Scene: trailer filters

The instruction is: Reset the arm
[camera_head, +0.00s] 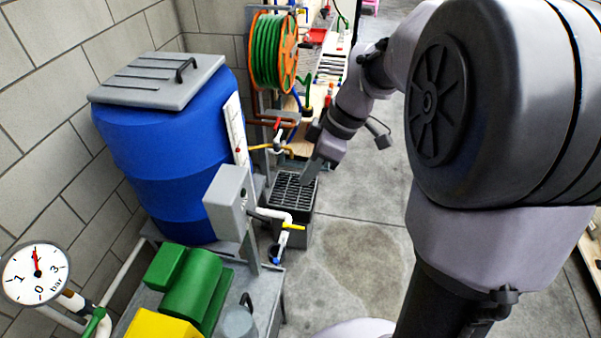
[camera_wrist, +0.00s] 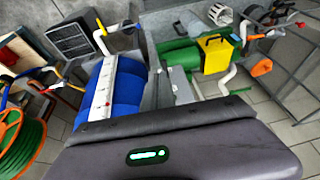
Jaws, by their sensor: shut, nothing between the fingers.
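My arm reaches from the right side of the head view towards the middle. My gripper (camera_head: 307,179) is at its far end, small in this view, pointing down and left. It is shut and empty, and it shows in front of the black slatted grate on a grey box (camera_head: 292,225). I cannot tell how far above the grate it is. In the wrist view, my dark gripper housing with a green light fills the bottom, and its fingertips are hidden.
A blue barrel (camera_head: 165,150) with a grey lid stands left of my gripper. A hose reel (camera_head: 272,52), pipes and valves are behind. A green pump (camera_head: 190,288) and pressure gauge (camera_head: 37,272) are at the front left. Concrete floor (camera_head: 360,255) lies clear in the middle.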

